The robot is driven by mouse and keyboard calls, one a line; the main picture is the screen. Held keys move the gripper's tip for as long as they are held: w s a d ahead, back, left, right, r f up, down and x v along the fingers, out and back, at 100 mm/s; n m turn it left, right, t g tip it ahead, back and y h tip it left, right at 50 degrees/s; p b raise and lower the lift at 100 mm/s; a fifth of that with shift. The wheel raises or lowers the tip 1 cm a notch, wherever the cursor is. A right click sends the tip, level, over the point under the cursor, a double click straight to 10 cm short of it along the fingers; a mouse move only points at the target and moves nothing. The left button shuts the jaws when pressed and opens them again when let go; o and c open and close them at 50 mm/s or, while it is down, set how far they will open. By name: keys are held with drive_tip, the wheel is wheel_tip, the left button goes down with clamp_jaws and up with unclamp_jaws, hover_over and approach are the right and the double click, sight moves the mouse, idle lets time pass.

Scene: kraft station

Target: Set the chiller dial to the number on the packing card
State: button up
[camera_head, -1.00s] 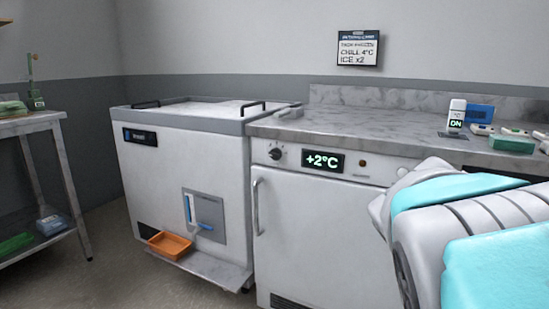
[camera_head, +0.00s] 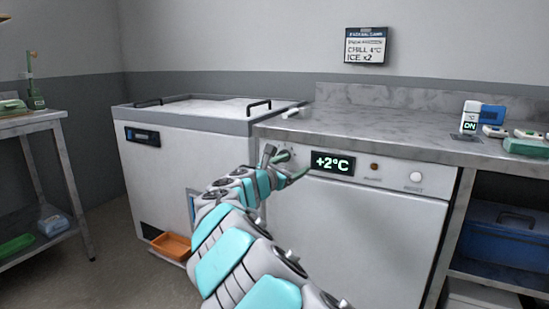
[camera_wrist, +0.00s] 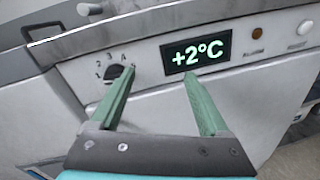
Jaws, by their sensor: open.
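The packing card (camera_head: 366,46) hangs on the back wall and reads "CHILL 4°C" and "ICE x2". The chiller display (camera_head: 333,164) reads +2°C. It also shows in the wrist view (camera_wrist: 196,54). The black chiller dial (camera_wrist: 121,74) sits left of the display, with small numbers around it. My gripper (camera_wrist: 165,76) is open, with two green fingers pointing at the panel. The left finger overlaps the dial's right side in the picture, and the right finger tip is just under the display. Nothing is between the fingers. In the head view my gripper (camera_head: 283,167) partly hides the dial.
A white chest (camera_head: 165,160) with black handles stands left of the chiller (camera_head: 370,220). An orange tray (camera_head: 171,245) is at its foot. The marble counter (camera_head: 390,125) above has a white device reading "ON" (camera_head: 470,116). An indicator (camera_head: 374,166) and a white button (camera_head: 416,177) are on the panel's right.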

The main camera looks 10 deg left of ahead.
drive_tip(key=w+a+f+n+t+y, duration=0.1)
drive_tip(key=a+f+n+y, duration=0.15)
drive_tip(key=a, duration=0.55)
drive_tip(key=r+x, duration=0.1)
drive_tip(key=x, duration=0.6)
drive_tip(key=shift+w+d+r+h+p, duration=0.2)
drive_tip(key=shift+w+d+h+p, duration=0.15)
drive_tip(key=shift+d, duration=0.1)
clamp_jaws()
